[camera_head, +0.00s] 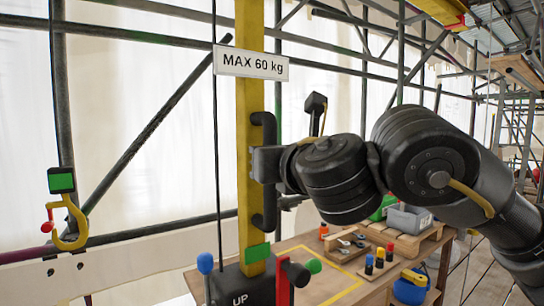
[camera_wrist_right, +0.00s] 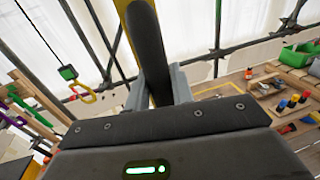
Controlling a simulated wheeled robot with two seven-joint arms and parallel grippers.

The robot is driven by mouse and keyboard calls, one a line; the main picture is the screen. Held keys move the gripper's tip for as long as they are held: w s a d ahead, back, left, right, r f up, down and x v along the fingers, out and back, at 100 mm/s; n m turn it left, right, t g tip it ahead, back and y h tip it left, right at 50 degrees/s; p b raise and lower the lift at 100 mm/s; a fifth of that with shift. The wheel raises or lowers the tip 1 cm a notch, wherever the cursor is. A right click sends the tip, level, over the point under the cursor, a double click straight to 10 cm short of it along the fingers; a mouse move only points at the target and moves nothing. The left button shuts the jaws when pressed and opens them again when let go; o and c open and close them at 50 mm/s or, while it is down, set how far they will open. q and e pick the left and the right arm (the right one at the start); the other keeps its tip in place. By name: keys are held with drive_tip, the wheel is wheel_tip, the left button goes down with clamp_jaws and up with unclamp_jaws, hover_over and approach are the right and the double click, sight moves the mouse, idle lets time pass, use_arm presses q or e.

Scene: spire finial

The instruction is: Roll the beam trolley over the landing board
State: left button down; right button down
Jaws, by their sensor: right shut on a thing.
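A yellow post (camera_head: 250,110) stands upright left of centre in the head view, with a "MAX 60 kg" sign (camera_head: 251,64). A long black handle (camera_head: 266,215) is fixed to its right side. My right gripper (camera_head: 266,164) reaches in from the right and is shut on this handle; the wrist view shows the dark handle (camera_wrist_right: 149,45) between the grey fingers (camera_wrist_right: 160,88). A yellow hook (camera_head: 77,222) with a green block and red ball is at the left. I cannot clearly make out the beam trolley or landing board. My left gripper is not in view.
A control box (camera_head: 238,287) marked "UP" has levers with blue, red and green parts. A workbench (camera_head: 310,285) behind it holds a tray of tools, coloured pots and a grey bin (camera_head: 409,218). Scaffold tubes and white sheeting surround the place.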

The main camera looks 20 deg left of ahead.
drive_tip(key=c, duration=1.5)
unclamp_jaws()
drive_tip(key=shift+s+a, duration=0.15)
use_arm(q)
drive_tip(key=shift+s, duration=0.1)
use_arm(e)
drive_tip(key=shift+o, duration=1.2)
drive_tip(key=shift+s+a, duration=0.1)
use_arm(q)
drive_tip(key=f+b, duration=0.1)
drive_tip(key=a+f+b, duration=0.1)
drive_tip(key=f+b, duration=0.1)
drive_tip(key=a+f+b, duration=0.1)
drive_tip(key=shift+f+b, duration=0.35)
drive_tip(key=shift+b, duration=0.05)
use_arm(e)
drive_tip(key=v, duration=1)
drive_tip(key=shift+s+d, duration=0.25)
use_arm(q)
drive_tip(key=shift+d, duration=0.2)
